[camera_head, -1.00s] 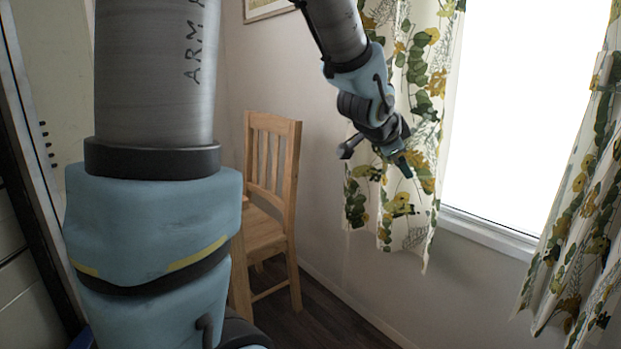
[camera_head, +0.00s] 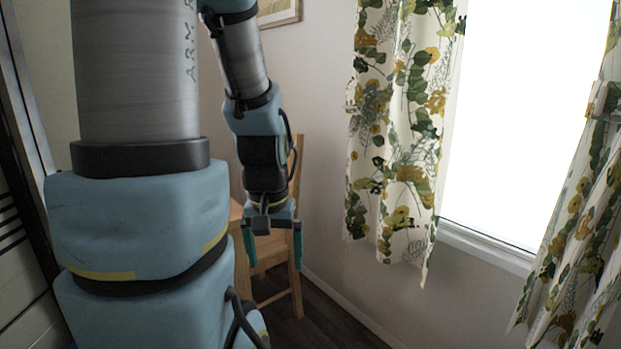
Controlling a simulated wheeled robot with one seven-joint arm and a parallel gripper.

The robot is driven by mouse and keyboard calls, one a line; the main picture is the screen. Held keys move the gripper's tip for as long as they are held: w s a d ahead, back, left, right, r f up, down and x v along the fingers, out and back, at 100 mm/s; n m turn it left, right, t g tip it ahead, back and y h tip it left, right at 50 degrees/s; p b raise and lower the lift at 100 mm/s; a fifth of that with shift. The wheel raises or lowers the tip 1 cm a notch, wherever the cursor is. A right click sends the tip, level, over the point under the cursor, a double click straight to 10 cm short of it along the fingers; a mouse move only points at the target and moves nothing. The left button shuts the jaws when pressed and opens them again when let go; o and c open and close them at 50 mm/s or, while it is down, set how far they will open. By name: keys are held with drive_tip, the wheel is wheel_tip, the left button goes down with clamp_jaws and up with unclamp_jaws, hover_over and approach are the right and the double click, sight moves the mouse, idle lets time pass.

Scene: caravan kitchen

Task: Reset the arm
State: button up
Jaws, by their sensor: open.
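My gripper (camera_head: 274,256) hangs pointing down near the middle of the head view. Its two teal fingers are spread apart and nothing shows between them. It is in front of the wooden chair (camera_head: 297,262) in the picture and covers most of the chair's back and seat. My arm fills the left of the view and folds over from the top.
A curtain with a leaf pattern (camera_head: 400,150) hangs right of my gripper, beside a bright window (camera_head: 520,120). Another curtain (camera_head: 580,240) is at the far right. A wooden surface edge (camera_head: 238,265) shows behind my arm. Dark floor (camera_head: 325,320) lies below.

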wheel_tip(320, 180, up, 12)
drive_tip(key=p, duration=1)
drive_tip(key=shift+p, duration=0.3)
